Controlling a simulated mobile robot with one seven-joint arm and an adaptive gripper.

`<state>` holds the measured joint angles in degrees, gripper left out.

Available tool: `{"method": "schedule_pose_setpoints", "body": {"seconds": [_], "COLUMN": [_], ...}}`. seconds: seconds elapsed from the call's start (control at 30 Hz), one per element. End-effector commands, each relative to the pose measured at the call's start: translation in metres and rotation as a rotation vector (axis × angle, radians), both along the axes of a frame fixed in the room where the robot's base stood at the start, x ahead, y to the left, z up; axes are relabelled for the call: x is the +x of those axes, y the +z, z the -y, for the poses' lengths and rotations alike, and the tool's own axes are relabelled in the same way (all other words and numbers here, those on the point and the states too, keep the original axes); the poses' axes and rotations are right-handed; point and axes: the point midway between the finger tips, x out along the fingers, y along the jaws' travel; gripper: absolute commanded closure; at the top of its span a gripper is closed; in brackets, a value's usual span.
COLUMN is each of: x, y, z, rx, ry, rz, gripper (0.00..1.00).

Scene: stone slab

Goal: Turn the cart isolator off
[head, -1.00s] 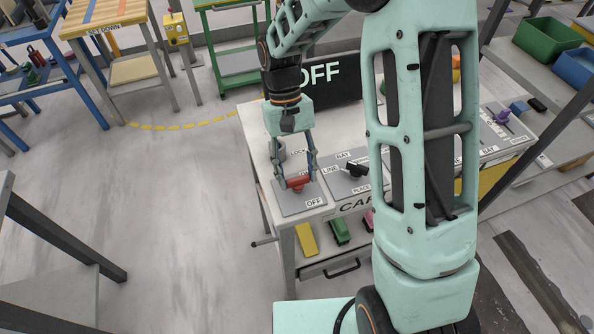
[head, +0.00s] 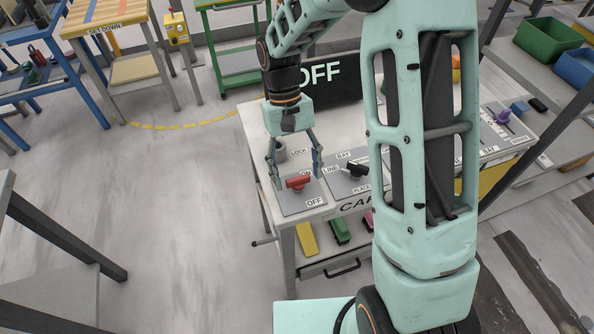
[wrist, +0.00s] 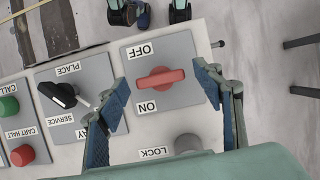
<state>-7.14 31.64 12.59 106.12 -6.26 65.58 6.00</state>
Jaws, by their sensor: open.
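The cart isolator is a red handle (head: 298,183) on a grey plate (head: 302,204) marked ON and OFF, at the cart panel's left front corner. In the wrist view the red handle (wrist: 160,78) lies crosswise, slightly tilted, between the OFF label (wrist: 139,51) and the ON label (wrist: 147,107). My gripper (head: 298,179) is open above the plate, one finger on each side of the handle. In the wrist view both fingers stand clear of the handle's ends. A black board (head: 330,82) behind the panel reads OFF; my arm covers part of its surroundings.
A grey cylinder (head: 279,150) by the LOCK label stands behind the isolator. A black-handled switch (head: 356,169) is on the neighbouring plate, close to my right finger. Green and red buttons (wrist: 22,155) lie farther along the panel. Floor left of the cart is clear.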

Motion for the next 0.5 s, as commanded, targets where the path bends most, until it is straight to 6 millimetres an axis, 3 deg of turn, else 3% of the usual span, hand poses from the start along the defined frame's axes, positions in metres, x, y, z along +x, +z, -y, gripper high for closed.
{"method": "schedule_pose_setpoints", "body": {"seconds": [0.17, 0.5], "x": [0.006, 0.032], "y": [0.013, 0.078], "z": [-0.002, -0.01], "rx": [0.001, 0.002], "ry": [-0.001, 0.001], "rz": [0.003, 0.004], "gripper": [0.39, 0.39]}}
